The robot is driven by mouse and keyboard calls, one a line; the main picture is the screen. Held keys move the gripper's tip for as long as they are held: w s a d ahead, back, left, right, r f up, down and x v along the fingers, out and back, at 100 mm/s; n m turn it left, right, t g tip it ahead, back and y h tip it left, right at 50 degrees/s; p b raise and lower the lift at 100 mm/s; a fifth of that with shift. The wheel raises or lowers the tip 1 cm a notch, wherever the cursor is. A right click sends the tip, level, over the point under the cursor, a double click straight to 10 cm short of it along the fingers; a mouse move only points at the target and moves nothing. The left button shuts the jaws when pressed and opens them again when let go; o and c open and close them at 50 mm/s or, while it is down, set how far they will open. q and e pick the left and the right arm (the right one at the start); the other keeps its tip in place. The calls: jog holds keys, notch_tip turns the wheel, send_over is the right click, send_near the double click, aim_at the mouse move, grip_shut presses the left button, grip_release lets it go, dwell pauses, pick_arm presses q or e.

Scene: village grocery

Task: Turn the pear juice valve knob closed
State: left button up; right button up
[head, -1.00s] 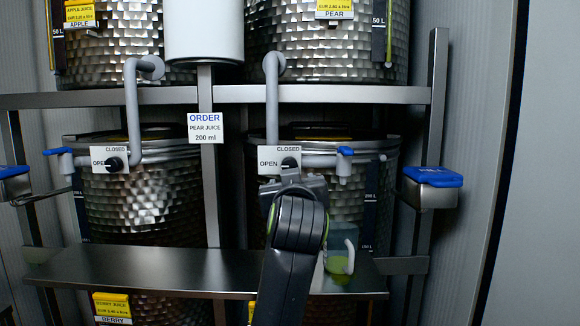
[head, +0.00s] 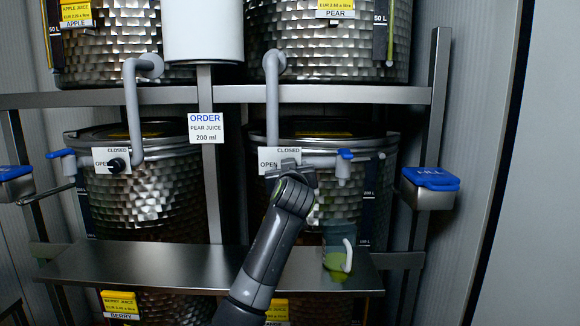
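The pear juice valve has a white OPEN/CLOSED plate (head: 289,151) on the grey pipe (head: 272,100) below the PEAR label (head: 335,13). The blue-topped spout (head: 344,168) is to the right of the valve. A clear jug (head: 338,235) with a white handle stands below the spout, with yellow-green juice (head: 333,265) in its lower part. My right gripper is not in view.
The jug stands on a metal shelf (head: 200,268). An order sign (head: 205,128) reads pear juice, 200 ml. The apple valve knob (head: 116,165) is at left. Blue-lidded metal boxes (head: 430,180) hang at both sides. A metal rail (head: 330,94) crosses above.

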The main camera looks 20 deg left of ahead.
pick_arm(q)
jog(key=shift+w, duration=0.15)
jog(key=c, duration=1)
jog(key=shift+a+m+h+p, duration=0.15)
jog(key=shift+m+p, duration=1.75)
jog(key=shift+m, duration=2.65)
jog(key=shift+m+h+p, duration=0.15)
jog(key=shift+m+p, duration=1.75)
jog(key=shift+m, duration=2.65)
